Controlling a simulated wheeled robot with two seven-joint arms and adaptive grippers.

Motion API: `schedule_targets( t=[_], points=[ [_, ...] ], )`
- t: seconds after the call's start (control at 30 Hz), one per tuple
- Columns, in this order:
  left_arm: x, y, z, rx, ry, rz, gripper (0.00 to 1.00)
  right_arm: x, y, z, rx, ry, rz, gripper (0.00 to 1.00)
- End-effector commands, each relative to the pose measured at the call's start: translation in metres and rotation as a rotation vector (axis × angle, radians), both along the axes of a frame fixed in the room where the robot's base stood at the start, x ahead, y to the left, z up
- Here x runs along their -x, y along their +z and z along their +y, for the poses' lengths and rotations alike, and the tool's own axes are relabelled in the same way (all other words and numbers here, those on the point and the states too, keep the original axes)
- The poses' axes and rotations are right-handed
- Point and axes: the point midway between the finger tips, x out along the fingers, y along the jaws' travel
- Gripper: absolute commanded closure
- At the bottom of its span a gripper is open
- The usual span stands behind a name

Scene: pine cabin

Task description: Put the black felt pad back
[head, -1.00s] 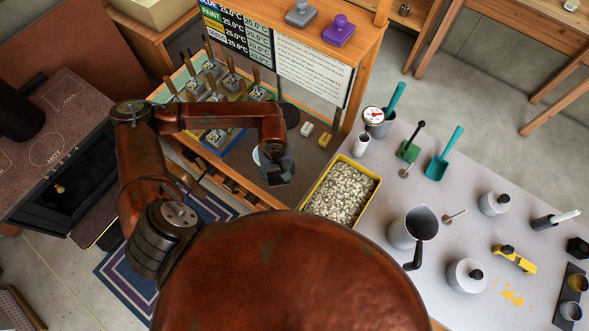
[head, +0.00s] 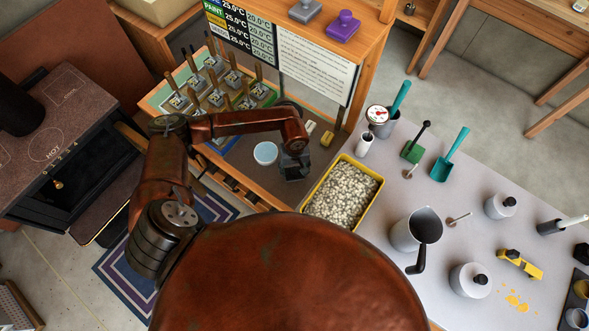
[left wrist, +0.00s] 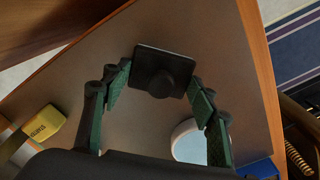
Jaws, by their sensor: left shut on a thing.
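The black felt pad (left wrist: 163,72) is a dark square plate with a round knob, seen in the left wrist view. My left gripper (left wrist: 160,85) is shut on it, with a green-lined finger on each side. In the head view my left gripper (head: 294,172) is over the front of the brown bench top, right of the white cup; the pad is hard to make out there. A grey pad (head: 305,11) and a purple pad (head: 343,26), each with a knob, sit on the wooden shelf top at the back. My right gripper is not seen.
A white cup (head: 265,153) stands close to the left gripper. Small blocks, one yellow (head: 327,138), lie behind it. A yellow tray of pale pellets (head: 371,171) is to the right. Several handled stamps stand on the left of the bench, below the hanging sign (head: 315,67).

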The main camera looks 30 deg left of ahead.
Motion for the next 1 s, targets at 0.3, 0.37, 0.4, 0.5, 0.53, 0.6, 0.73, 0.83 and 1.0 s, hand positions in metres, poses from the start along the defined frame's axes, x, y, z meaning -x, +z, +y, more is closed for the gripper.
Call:
schedule_targets(
  t=[0.3, 0.37, 0.4, 0.5, 0.53, 0.6, 0.73, 0.83, 1.0],
  points=[
    [0.0, -0.001, 0.0, -0.001, 0.0, 0.001, 0.4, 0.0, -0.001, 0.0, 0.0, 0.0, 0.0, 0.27],
    [0.0, -0.001, 0.0, -0.001, 0.0, 0.001, 0.36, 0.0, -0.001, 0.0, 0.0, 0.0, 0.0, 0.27],
    [0.0, -0.001, 0.0, -0.001, 0.0, 0.001, 0.33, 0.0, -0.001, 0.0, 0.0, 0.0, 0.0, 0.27],
    [0.0, -0.001, 0.0, -0.001, 0.0, 0.001, 0.29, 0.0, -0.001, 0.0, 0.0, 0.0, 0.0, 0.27],
    [0.0, -0.001, 0.0, -0.001, 0.0, 0.001, 0.29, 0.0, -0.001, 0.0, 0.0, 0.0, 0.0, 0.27],
    [0.0, -0.001, 0.0, -0.001, 0.0, 0.001, 0.29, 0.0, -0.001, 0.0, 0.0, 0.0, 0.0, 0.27],
    [0.0, 0.0, 0.0, -0.001, 0.0, 0.001, 0.29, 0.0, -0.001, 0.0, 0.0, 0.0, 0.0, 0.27],
    [0.0, 0.005, 0.0, 0.0, 0.0, -0.001, 0.29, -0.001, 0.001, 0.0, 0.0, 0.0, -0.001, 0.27],
    [-0.001, 0.031, 0.001, -0.002, 0.0, -0.004, 0.29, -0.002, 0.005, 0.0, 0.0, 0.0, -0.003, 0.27]
  ],
)
